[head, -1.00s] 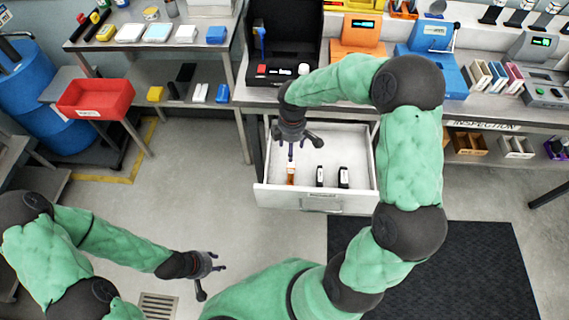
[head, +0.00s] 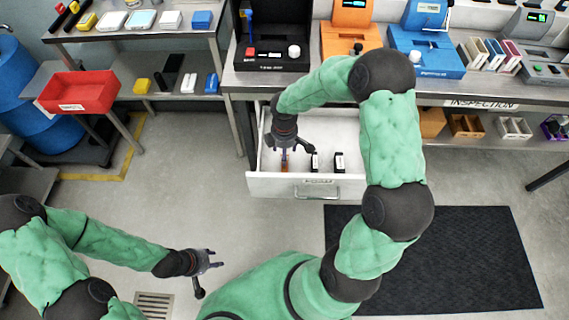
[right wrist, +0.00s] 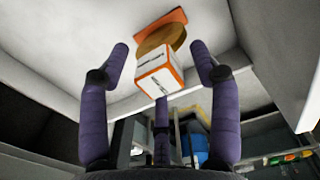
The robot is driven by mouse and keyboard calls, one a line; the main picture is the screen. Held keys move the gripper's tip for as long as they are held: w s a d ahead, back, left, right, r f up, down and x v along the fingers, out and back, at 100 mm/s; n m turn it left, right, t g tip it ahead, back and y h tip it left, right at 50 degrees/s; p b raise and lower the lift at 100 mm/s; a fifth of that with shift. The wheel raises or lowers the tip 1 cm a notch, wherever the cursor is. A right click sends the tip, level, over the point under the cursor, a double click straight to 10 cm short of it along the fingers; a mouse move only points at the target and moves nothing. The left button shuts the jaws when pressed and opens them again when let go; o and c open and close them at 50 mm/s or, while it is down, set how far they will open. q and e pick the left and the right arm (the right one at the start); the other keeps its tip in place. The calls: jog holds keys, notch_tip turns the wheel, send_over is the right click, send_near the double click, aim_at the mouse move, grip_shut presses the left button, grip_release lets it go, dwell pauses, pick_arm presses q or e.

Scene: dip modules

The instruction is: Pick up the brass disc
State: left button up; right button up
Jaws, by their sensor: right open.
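In the right wrist view a brass-coloured round disc (right wrist: 160,42) lies behind a small white box with orange edges (right wrist: 153,82), which covers part of it. An orange flat piece (right wrist: 174,15) shows beyond the disc. My right gripper (right wrist: 160,62) is open, its fingers spread around the box and disc; I cannot tell whether any finger touches. In the head view my right gripper (head: 288,153) is over the left part of an open white drawer (head: 265,184), above a small orange item (head: 284,167). The disc cannot be made out there. My left gripper (head: 208,272) is open and empty over the floor.
Two black modules (head: 339,162) stand in the drawer right of the gripper. The drawer walls are close around it. The workbench (head: 300,84) above carries several coloured devices. A red bin (head: 80,92) is at the left.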

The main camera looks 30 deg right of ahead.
jog(key=shift+f, duration=0.1)
jog(key=shift+c, duration=0.3)
grip_shut()
